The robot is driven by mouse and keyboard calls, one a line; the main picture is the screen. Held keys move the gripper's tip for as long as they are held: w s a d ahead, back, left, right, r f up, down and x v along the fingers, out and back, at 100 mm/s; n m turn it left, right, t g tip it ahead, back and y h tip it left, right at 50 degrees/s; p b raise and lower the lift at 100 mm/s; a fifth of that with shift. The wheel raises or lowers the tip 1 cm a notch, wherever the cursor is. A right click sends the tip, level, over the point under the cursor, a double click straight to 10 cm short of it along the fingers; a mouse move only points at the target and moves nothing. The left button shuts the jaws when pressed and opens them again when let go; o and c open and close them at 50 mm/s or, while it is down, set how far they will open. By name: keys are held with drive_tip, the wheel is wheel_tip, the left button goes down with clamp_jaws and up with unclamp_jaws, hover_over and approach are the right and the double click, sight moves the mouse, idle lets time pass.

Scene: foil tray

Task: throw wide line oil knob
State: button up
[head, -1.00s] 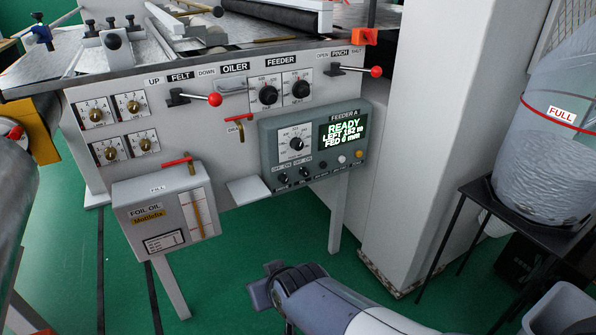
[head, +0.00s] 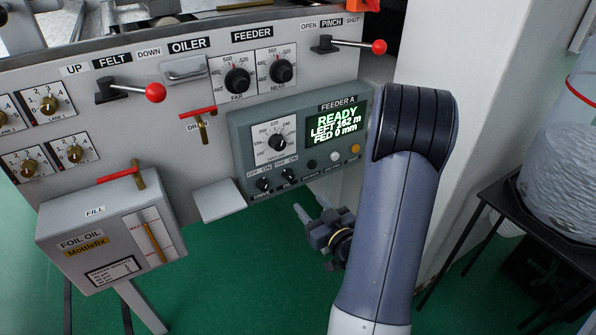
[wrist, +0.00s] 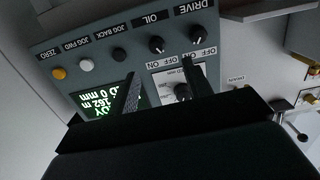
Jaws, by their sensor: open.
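The oil knob (head: 289,176) is a small black rotary knob, low on the grey Feeder A box (head: 240,140), right of a matching drive knob (head: 264,184). In the wrist view the panel is upside down, with the oil knob (wrist: 157,44) left of the drive knob (wrist: 197,34). Its pale mark seems to point toward OFF, but it is small. My gripper (head: 308,212) is open and empty, below and in front of the box. In the wrist view my gripper (wrist: 160,72) has its fingers spread below the oil knob, apart from it.
A dial (head: 273,142) and the green READY display (head: 336,122) sit above the knobs, with push buttons to their right. A small shelf (head: 219,200) juts out at the left. The foil oil tank (head: 110,230) and its red-handled valve stand farther left. A white column is at right.

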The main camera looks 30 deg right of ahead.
sight(291, 177)
drive_tip(key=shift+t, duration=0.3)
drive_tip(key=w, duration=1.1)
drive_tip(key=shift+d, duration=0.3)
drive_tip(key=shift+c, duration=0.5)
drive_tip(key=c, duration=0.9)
drive_tip(key=shift+o, duration=0.2)
